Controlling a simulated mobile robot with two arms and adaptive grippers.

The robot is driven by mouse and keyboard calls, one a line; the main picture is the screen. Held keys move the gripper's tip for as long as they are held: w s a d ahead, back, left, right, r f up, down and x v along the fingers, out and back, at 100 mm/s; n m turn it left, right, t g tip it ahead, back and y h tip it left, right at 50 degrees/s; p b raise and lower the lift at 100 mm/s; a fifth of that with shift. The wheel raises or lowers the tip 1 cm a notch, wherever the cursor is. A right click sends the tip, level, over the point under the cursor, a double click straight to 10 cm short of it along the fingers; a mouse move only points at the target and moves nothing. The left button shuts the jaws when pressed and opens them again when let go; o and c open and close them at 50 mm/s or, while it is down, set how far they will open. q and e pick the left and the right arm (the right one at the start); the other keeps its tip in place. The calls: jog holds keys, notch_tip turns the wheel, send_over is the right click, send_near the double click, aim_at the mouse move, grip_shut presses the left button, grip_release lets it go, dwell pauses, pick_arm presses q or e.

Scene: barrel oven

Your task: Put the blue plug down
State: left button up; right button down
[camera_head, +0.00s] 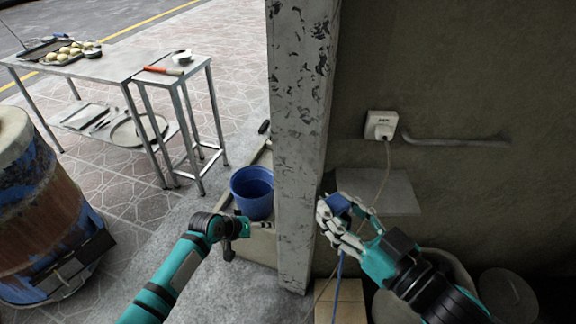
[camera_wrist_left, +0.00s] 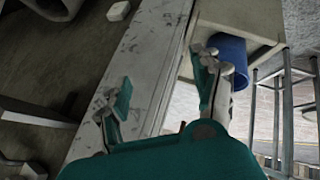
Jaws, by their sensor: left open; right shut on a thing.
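The blue plug (camera_head: 339,204) is in the fingers of my right gripper (camera_head: 335,215), in front of the wall and just right of the concrete post. My right gripper is shut on it, and the fingers hide part of it. A blue cord (camera_head: 339,268) hangs below that gripper. My left gripper (camera_head: 236,232) is open and empty, left of the post and just below the blue bucket (camera_head: 252,192). Its spread fingers also show in the left wrist view (camera_wrist_left: 160,88), with the bucket (camera_wrist_left: 233,58) by the right finger.
The concrete post (camera_head: 303,130) stands between my grippers. A white wall socket (camera_head: 381,125) with a pale cord is on the wall, above a grey ledge (camera_head: 382,190). The blue, rusty barrel oven (camera_head: 45,215) is at left. Metal tables (camera_head: 115,66) hold trays. Paving between is open.

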pick_arm(q)
jog(key=d+r+m+h, duration=0.1)
jog(key=d+r, duration=0.2)
jog(key=r, duration=0.7)
jog(key=d+r+m+h, duration=0.2)
jog(key=d+r, duration=0.1)
jog(key=r, duration=0.7)
jog(key=d+r+m+h, duration=0.1)
jog(key=d+r, duration=0.3)
jog(key=r, duration=0.5)
jog(key=s+d+r+m+g, duration=0.2)
jog(key=s+r+m+g, duration=0.1)
jog(key=s+r, duration=0.7)
jog(key=m+g+y, duration=0.1)
jog(key=m+y, duration=0.1)
jog(key=m, duration=0.2)
send_near(333, 202)
jog(key=x, duration=1)
